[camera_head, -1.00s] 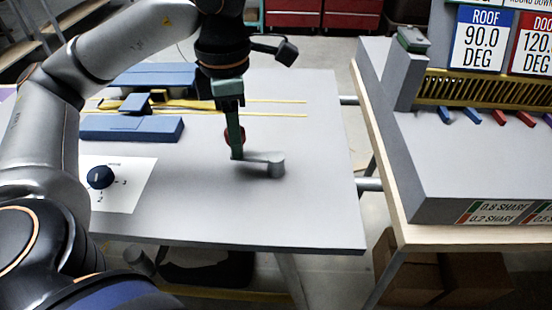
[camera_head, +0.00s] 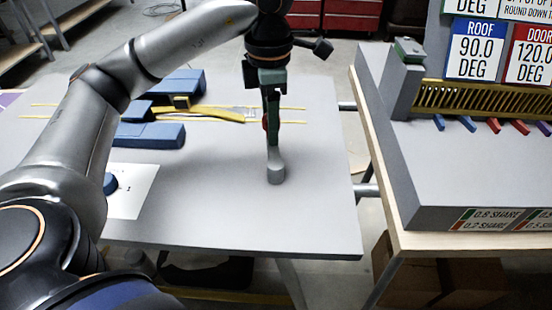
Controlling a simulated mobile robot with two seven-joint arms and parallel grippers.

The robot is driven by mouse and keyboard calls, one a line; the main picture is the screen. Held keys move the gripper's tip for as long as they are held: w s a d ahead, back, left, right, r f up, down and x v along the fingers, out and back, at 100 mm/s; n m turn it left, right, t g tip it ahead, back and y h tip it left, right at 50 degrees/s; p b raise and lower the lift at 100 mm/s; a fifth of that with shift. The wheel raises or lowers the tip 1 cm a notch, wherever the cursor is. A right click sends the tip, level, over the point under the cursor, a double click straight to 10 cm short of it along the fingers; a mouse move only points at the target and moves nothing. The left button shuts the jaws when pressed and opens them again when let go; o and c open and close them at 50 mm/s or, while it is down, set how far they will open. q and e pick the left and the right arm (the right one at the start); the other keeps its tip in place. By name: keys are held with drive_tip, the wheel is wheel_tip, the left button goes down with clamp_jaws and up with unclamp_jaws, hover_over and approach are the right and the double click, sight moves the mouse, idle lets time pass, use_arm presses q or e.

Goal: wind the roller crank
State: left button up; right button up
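The roller crank (camera_head: 276,175) is a small grey hub with a short arm, standing on the right part of the grey table top (camera_head: 320,200). Its arm points away from me, toward the back of the table. A red handle (camera_head: 265,123) shows beside my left gripper's dark green fingers. My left gripper (camera_head: 271,128) points straight down and appears shut on this handle; the fingers hide most of it and part of the crank arm. My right gripper is not in view.
Blue blocks (camera_head: 150,135) and yellow strips (camera_head: 225,113) lie at the back left of the table. A white dial card (camera_head: 140,195) is partly hidden by my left arm. A gap separates the table from a grey console (camera_head: 470,165) with signs and coloured levers.

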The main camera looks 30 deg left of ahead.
use_arm(q)
drive_tip(key=shift+o, duration=0.8)
wheel_tip(320, 180, up, 5)
drive_tip(key=p, duration=0.4)
drive_tip(key=shift+p, duration=0.35)
